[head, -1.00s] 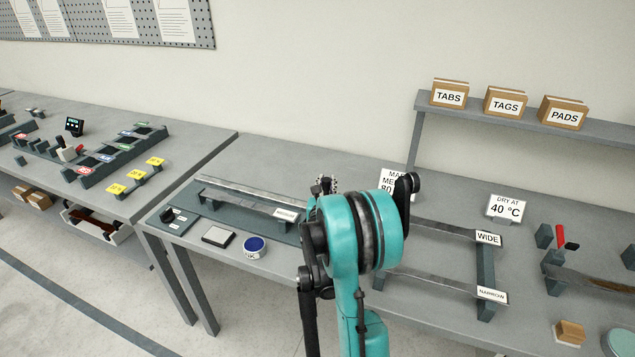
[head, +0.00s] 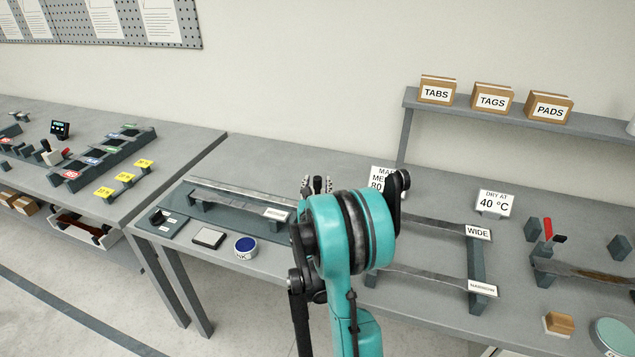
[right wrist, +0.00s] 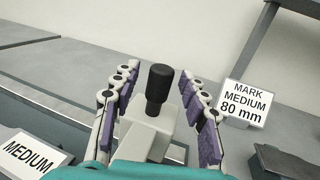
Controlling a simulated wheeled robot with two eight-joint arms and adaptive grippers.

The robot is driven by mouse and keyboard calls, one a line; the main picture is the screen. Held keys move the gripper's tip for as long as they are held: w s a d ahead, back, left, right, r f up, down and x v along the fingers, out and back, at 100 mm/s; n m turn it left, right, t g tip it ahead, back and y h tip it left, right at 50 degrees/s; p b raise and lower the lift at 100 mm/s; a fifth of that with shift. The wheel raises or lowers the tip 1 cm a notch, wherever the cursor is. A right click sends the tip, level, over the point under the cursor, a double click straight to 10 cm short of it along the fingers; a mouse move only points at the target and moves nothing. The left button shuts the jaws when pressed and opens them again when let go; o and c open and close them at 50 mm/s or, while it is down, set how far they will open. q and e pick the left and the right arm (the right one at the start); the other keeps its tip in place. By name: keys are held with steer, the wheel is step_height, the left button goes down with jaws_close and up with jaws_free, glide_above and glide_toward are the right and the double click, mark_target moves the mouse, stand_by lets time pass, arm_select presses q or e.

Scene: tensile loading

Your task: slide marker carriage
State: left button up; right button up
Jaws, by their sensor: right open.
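The marker carriage (right wrist: 146,138) is a light grey block with an upright black knob (right wrist: 160,90), seen in the right wrist view. My right gripper (right wrist: 161,73) is open, with its purple-padded fingers on either side of the knob and visible gaps to it. In the head view only the fingertips of this gripper (head: 317,185) show above my teal arm, which hides the carriage. The marking fixture (head: 180,212) is a dark base with a long metal strip (head: 235,194) and a MEDIUM label (head: 276,214). My left gripper is out of view.
A MARK MEDIUM 80 mm sign (right wrist: 248,102) stands close to the right of the gripper. An ink tin (head: 245,247) and a pad (head: 208,237) lie at the table's front edge. The WIDE (head: 479,233) and NARROW (head: 483,289) rack is to the right. Space above the fixture's left half looks clear.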

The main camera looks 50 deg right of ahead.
steer(key=v, duration=1)
steer(key=shift+s+a, duration=0.25)
steer(key=shift+a, duration=0.05)
steer(key=s+a+f+m+g+y, duration=0.1)
steer(key=a+m+y, duration=0.4)
steer(key=a+m, duration=0.5)
steer(key=s+a+f+m+g+y, duration=0.1)
steer(key=a+m+y, duration=0.4)
steer(key=a+m, duration=0.6)
steer(key=s+a+f, duration=0.1)
steer(key=s+a, duration=0.1)
steer(key=a, duration=0.2)
steer(key=shift+s+m+g, duration=0.3)
steer(key=shift+s+g, duration=0.1)
steer(key=s+a+m+y, duration=0.1)
steer(key=a, duration=0.2)
steer(key=s+a+m+y, duration=0.1)
steer(key=s+a, duration=0.1)
steer(key=a, duration=0.1)
steer(key=s+a+m+g+y, duration=0.1)
steer(key=a+m+y, duration=0.1)
steer(key=a, duration=0.1)
steer(key=shift+s+a+f, duration=0.25)
steer(key=shift+s+f, duration=0.1)
steer(key=shift+s, duration=0.05)
steer(key=shift+c, duration=0.3)
